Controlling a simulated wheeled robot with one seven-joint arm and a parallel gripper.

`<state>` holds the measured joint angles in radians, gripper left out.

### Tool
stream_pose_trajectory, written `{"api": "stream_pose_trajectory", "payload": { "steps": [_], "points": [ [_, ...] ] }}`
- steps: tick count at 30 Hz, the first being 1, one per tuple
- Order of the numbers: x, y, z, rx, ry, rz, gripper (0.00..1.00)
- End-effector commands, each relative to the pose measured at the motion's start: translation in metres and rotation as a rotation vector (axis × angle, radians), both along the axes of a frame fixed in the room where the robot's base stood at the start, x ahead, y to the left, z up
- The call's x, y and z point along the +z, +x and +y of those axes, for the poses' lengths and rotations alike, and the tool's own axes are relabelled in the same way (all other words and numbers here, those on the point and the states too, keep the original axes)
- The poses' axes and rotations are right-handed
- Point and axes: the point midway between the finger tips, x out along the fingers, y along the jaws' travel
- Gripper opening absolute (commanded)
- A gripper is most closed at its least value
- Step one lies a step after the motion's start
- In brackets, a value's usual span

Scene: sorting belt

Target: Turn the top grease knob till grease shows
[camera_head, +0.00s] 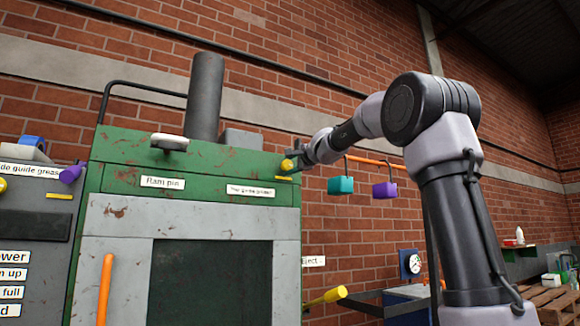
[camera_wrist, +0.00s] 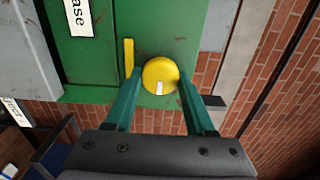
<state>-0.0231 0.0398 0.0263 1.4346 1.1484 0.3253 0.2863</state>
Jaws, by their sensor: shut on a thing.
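The top grease knob (camera_head: 287,164) is a small yellow round knob at the upper right corner of the green machine (camera_head: 120,150). In the wrist view the yellow knob (camera_wrist: 158,74) sits between the two green fingers, with a pale mark on its lower edge. My gripper (camera_head: 293,165) is shut on this knob, coming in from the right. A yellow strip (camera_wrist: 129,57) lies on the green panel beside the knob. A label (camera_head: 250,191) that seems to read "Top guide grease" is left of the knob. I see no grease for certain.
A teal padlock (camera_head: 341,185) and a purple padlock (camera_head: 384,190) hang from an orange bar close under my arm. A yellow-ended handle (camera_head: 335,294) sticks out lower right. A purple knob (camera_head: 71,174) is on the grey panel at left.

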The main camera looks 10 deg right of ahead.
Motion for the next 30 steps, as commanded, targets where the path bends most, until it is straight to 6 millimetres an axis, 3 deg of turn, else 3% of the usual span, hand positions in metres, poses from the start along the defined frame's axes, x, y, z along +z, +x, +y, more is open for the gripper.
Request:
{"api": "stream_pose_trajectory", "payload": {
  "steps": [8,9,10,22,30],
  "points": [
    [-0.002,0.001,0.0,0.0,-0.001,0.004,0.0],
    [-0.002,0.001,0.0,0.0,-0.002,0.003,0.7],
    [-0.002,0.001,0.0,0.0,-0.002,0.003,0.81],
    [0.0,-0.004,-0.002,0.0,-0.002,0.0,0.84],
    [0.001,-0.049,-0.017,-0.002,-0.002,-0.002,0.84]
  ]
}}
